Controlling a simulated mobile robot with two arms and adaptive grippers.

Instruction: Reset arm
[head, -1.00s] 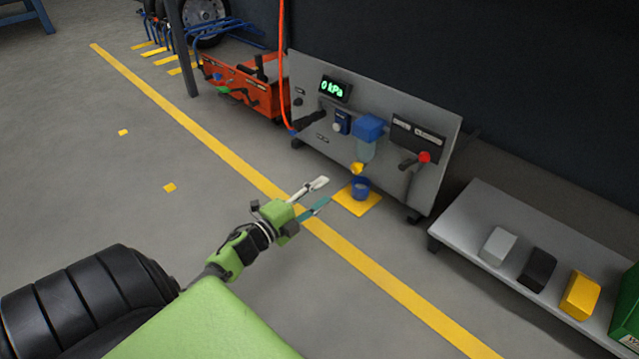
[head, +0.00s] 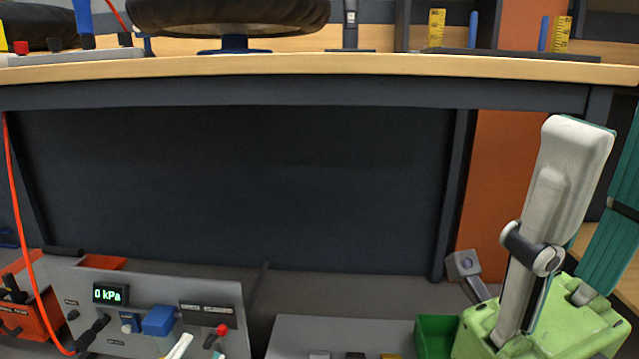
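My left gripper (head: 198,351) shows only by its fingertips at the bottom edge of the head view. One tip is white and the other teal, with a gap between them and nothing seen in it. Its body and arm are out of the picture. It appears in front of the grey panel (head: 67,287). My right gripper (head: 609,160) stands large and close at the right, pointing up. Its white finger and teal finger are spread apart from a green body, with nothing between them. The teal finger is partly cut off by the picture's edge.
A workbench (head: 330,68) spans the view, with a black wheel (head: 228,14) and yellow rulers on top. The panel, reading 0 kPa, stands below at left beside an orange unit (head: 28,290). A low grey platform (head: 340,331) and a green bin (head: 437,335) are at the bottom.

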